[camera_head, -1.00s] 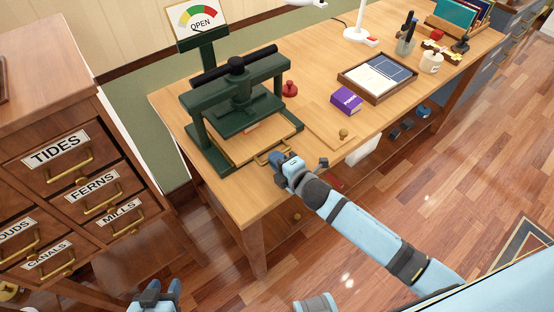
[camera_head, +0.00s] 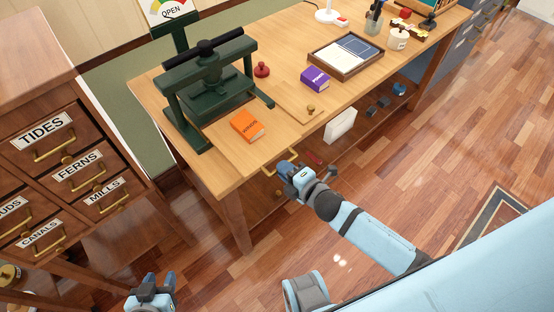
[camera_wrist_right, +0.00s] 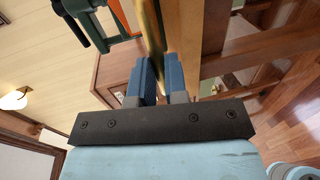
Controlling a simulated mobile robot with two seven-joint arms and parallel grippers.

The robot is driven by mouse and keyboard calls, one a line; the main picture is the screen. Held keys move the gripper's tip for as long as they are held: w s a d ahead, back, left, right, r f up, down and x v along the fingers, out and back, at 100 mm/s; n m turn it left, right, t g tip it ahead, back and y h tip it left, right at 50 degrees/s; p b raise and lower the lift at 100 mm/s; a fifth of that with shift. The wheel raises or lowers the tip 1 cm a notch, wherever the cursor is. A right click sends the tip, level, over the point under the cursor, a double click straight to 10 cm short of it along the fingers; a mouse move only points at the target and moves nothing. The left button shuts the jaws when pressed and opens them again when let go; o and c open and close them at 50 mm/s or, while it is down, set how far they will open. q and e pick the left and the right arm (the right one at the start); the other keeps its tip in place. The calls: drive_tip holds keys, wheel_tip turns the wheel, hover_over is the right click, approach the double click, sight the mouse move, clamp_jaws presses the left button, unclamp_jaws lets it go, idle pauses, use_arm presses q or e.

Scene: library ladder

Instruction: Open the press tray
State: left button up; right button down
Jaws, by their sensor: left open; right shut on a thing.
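The green press (camera_head: 210,85) stands on the left end of the wooden desk. Its wooden tray (camera_head: 252,152) is slid out toward the desk's front edge, with an orange book (camera_head: 247,125) lying on it. My right gripper (camera_head: 287,168) is shut on the tray's brass handle (camera_head: 277,163), at the front edge. In the right wrist view the brass handle (camera_wrist_right: 151,35) runs between the two blue fingers (camera_wrist_right: 157,80). My left gripper (camera_head: 158,277) is open and empty, low over the floor at the bottom left, away from the press.
A sign reading OPEN (camera_head: 171,10) stands behind the press. A red knob (camera_head: 262,70), purple box (camera_head: 315,79), wooden board with knob (camera_head: 302,100) and document tray (camera_head: 346,57) sit to the right. A labelled drawer cabinet (camera_head: 60,130) stands left. Floor in front is clear.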

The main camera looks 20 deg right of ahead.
drive_tip(key=shift+s+d, duration=0.15)
drive_tip(key=shift+s, duration=0.2)
drive_tip(key=shift+f, duration=0.1)
drive_tip(key=c, duration=1.4)
unclamp_jaws()
drive_tip(key=shift+s, duration=0.1)
drive_tip(key=shift+o, duration=1.3)
drive_tip(key=shift+s+d, duration=0.1)
drive_tip(key=v, duration=1.4)
drive_tip(key=shift+b, duration=0.4)
